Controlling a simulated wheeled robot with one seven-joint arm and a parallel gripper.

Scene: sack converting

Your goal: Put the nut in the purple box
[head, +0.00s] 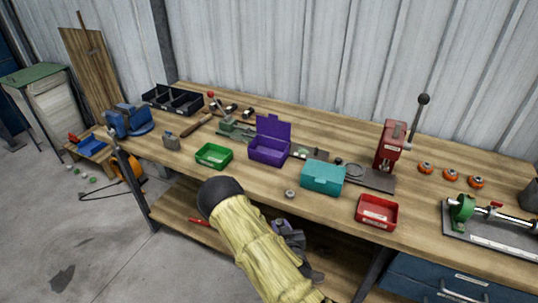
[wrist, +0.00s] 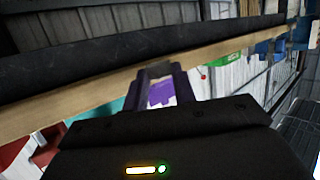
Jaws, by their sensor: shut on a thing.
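The purple box (head: 268,150) stands open on the bench, its lid raised at the back. In the wrist view, part of the purple box (wrist: 161,94) shows between my fingers. My gripper (head: 280,224) is in front of the bench's front edge, well short of the box. In the wrist view my gripper (wrist: 160,70) is shut on a small greyish piece, apparently the nut (wrist: 158,70); its shape is unclear. A small round grey piece (head: 289,193) lies on the bench near the front edge, apart from my fingers; I cannot tell what it is.
A green tray (head: 213,155) is left of the purple box. A teal box (head: 322,178) and a red tray (head: 376,212) are to its right. A red press (head: 390,145) stands behind them. The bench (head: 250,190) is mostly bare in front of the purple box.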

